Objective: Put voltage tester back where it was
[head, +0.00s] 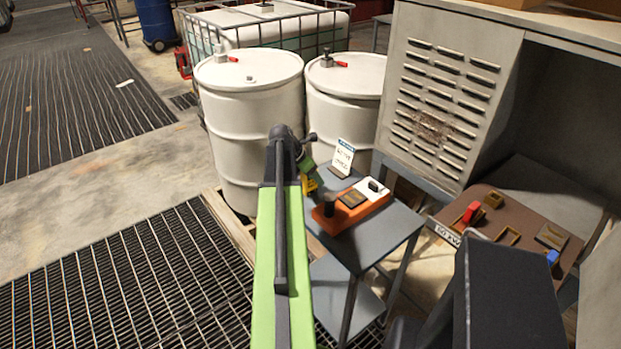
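My green arm reaches away from me to the orange board, and my gripper (309,183) is at its far end, above the board's left end. The gripper is small and partly hidden by my own wrist. A small yellow and dark shape shows at its tip; I cannot tell whether this is a held tool or part of the gripper. I cannot pick out the voltage tester for certain. The orange board (345,216) lies on a small grey table (392,228). A dark upright piece, a brown square and a black knob on a white patch are on it.
A white card (342,158) stands at the table's back. White drums (250,110) stand behind. A brown tray (486,208) at right holds a red piece (471,212), a blue piece (552,257) and empty yellowish frames. A louvred grey cabinet (440,90) rises behind. Grated floor lies left.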

